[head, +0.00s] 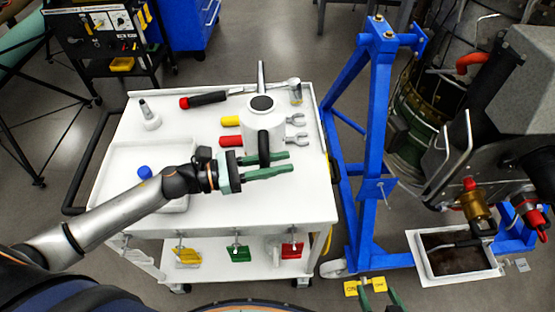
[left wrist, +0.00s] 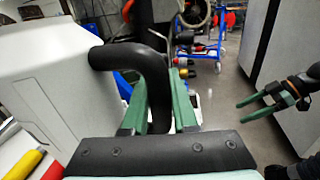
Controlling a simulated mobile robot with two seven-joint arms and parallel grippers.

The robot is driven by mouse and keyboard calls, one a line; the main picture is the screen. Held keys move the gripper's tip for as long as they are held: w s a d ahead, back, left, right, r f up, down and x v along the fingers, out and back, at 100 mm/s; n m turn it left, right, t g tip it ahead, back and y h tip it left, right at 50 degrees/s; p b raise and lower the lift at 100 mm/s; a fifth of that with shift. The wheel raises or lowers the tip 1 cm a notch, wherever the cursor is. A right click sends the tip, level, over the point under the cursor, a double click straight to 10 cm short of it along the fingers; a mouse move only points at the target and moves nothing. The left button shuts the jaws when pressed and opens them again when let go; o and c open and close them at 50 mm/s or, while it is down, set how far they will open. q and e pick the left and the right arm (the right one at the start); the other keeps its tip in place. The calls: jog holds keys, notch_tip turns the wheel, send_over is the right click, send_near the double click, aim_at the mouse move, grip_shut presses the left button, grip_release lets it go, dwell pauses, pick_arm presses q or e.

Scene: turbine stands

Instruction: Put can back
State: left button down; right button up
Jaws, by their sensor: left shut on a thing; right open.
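The white can (head: 263,123) has a black cap, a grey spout pointing away and a black handle (head: 264,148) on its near side. It appears to stand upright on the white cart's top (head: 300,200); its base is partly hidden by my gripper. My left gripper (head: 288,163) reaches in from the left and is shut on the handle. The left wrist view shows the black handle (left wrist: 150,62) between the green fingers, with the can's white body (left wrist: 45,85) at left. My right gripper (head: 380,297) is open and empty at the bottom edge, right of the cart; it also shows in the left wrist view (left wrist: 243,110).
Red- and yellow-handled wrenches (head: 231,141) lie close beside the can. A hammer (head: 210,98) lies behind it. A small white bottle (head: 150,117) and a blue-capped item (head: 145,172) are at left.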

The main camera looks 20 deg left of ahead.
pick_arm(q)
notch_tip(320, 180, down, 7)
jog(key=b, duration=0.5)
jog(key=shift+r, duration=0.1)
jog(key=shift+f+b, duration=0.25)
jog(key=shift+b, duration=0.15)
jog(key=shift+f+b, duration=0.3)
jog(key=shift+b, duration=0.05)
jog(key=shift+c, duration=2.3)
grip_release()
jog(key=shift+f, duration=0.1)
jog(key=shift+b+v, duration=0.55)
jog(key=shift+v, duration=2.95)
jog(key=shift+s, duration=0.1)
